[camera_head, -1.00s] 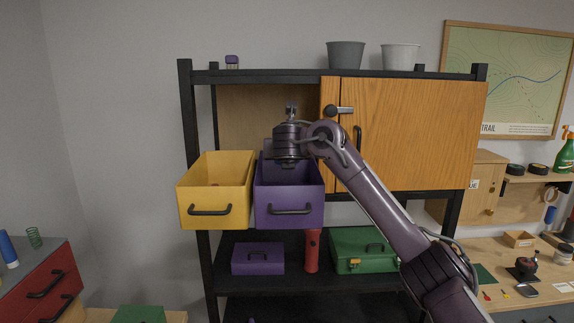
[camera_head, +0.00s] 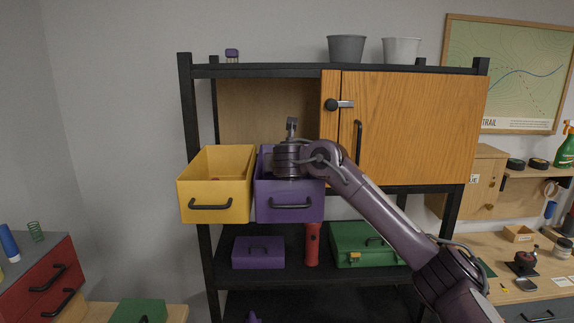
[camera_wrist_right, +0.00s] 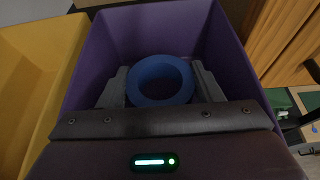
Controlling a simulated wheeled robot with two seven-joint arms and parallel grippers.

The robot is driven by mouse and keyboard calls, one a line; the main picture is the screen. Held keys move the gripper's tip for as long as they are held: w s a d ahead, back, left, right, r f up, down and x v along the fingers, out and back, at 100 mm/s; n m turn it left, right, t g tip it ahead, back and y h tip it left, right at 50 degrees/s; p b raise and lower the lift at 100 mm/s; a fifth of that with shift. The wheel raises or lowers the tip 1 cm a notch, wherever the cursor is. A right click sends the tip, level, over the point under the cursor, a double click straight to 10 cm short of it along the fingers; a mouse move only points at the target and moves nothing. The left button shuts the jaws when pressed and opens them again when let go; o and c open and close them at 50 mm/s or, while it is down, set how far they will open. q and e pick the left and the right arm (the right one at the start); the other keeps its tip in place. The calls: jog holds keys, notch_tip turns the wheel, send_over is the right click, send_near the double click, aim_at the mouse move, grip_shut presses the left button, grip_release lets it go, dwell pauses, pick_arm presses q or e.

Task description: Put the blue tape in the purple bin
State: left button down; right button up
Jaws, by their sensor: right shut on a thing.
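The purple bin (camera_head: 275,214) hangs out from the black shelf unit, open at the top, beside a yellow bin. It also fills the wrist view (camera_wrist_right: 85,75). My right gripper (camera_wrist_right: 160,70) points down into the purple bin. Its two fingers press on opposite sides of the blue tape (camera_wrist_right: 160,101), a ring seen from above between the bin's walls. Whether the tape touches the bin floor I cannot tell. In the head view the bin's front wall hides the fingers and the tape. My left gripper is not in view.
The yellow bin (camera_head: 190,183) stands close on the left. A wooden cabinet door (camera_head: 415,130) with a dark handle is close on the right of my wrist. Below are a purple box (camera_head: 258,260), a red flashlight (camera_head: 312,245) and a green toolbox (camera_head: 350,240).

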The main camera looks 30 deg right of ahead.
jog(key=o, duration=1)
jog(key=shift+f, duration=0.25)
jog(key=shift+c, duration=0.2)
jog(key=shift+r, duration=0.25)
jog(key=shift+r+p, duration=0.5)
jog(key=shift+r, duration=0.05)
jog(key=p+v, duration=0.1)
jog(key=v, duration=1.1)
jog(key=shift+d, duration=0.1)
